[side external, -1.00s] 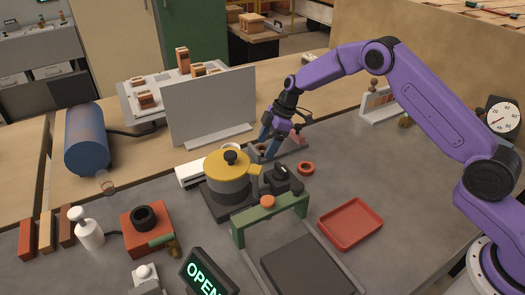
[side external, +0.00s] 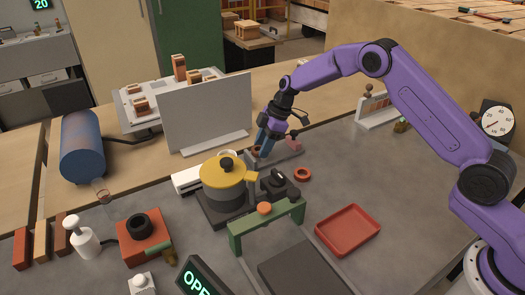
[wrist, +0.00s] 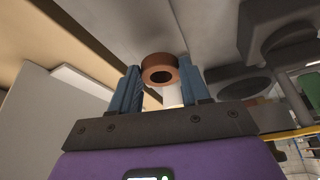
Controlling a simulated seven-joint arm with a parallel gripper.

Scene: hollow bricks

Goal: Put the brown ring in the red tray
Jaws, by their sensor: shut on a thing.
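The brown ring (wrist: 160,68) sits between the two blue fingertips of my gripper (wrist: 163,78) in the wrist view, with its dark hole showing. My gripper is shut on it. In the side view my gripper (side external: 261,149) points down at the grey strip behind the yellow pot, and the ring is small and partly hidden there. I cannot tell whether the ring touches the strip. The red tray (side external: 347,230) lies flat and empty on the grey table, to the right and nearer the camera.
A yellow pot (side external: 222,172) and a green arch (side external: 268,226) stand left of the tray. An orange-red ring (side external: 303,174) lies between my gripper and the tray. A grey upright panel (side external: 207,110) stands left of my gripper. The table right of the orange-red ring is clear.

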